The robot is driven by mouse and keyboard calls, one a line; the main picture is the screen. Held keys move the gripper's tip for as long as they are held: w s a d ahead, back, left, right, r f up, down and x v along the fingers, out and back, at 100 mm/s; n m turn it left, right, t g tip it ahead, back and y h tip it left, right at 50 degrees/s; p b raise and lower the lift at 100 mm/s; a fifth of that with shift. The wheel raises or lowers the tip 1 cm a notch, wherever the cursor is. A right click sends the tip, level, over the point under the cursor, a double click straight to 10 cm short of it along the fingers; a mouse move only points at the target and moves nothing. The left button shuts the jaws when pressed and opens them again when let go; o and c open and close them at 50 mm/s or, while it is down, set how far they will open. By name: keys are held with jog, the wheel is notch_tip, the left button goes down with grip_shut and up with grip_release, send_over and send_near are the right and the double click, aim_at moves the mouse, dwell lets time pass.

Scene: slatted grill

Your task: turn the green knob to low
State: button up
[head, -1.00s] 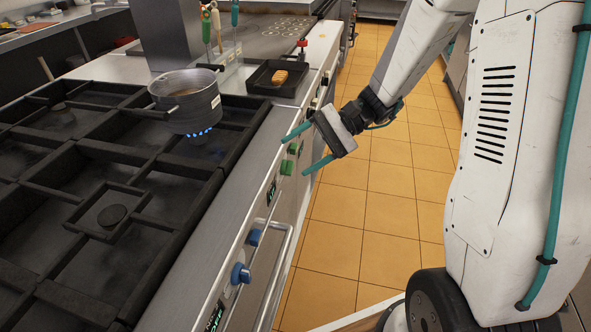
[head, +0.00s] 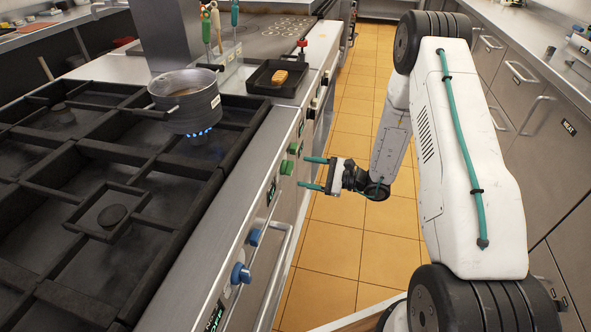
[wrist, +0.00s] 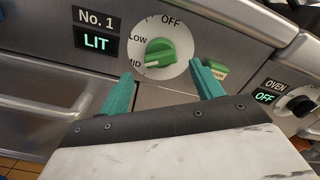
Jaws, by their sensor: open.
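The green knob (wrist: 160,52) sits on a round white dial on the front panel in the wrist view. Its pale mark points down-left, close to MID; LOW and OFF are printed above. Beside it a display (wrist: 97,42) reads No. 1, LIT. In the head view two green knobs show, an upper one (head: 293,148) and a lower one (head: 286,167); I cannot tell which is the dialled one. My gripper (head: 313,173) is open and empty, its teal fingers pointing at the panel. In the wrist view its fingertips (wrist: 162,70) are apart, just below the knob on either side.
A pot (head: 187,100) stands over a blue flame on the black grates (head: 100,180). Blue knobs (head: 240,273) and a handrail (head: 275,262) lie nearer along the front. An OVEN display (wrist: 264,97) reads OFF at right. The tiled aisle (head: 385,240) is open.

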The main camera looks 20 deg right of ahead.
aim_at(288, 168)
jog(key=shift+x, duration=2.5)
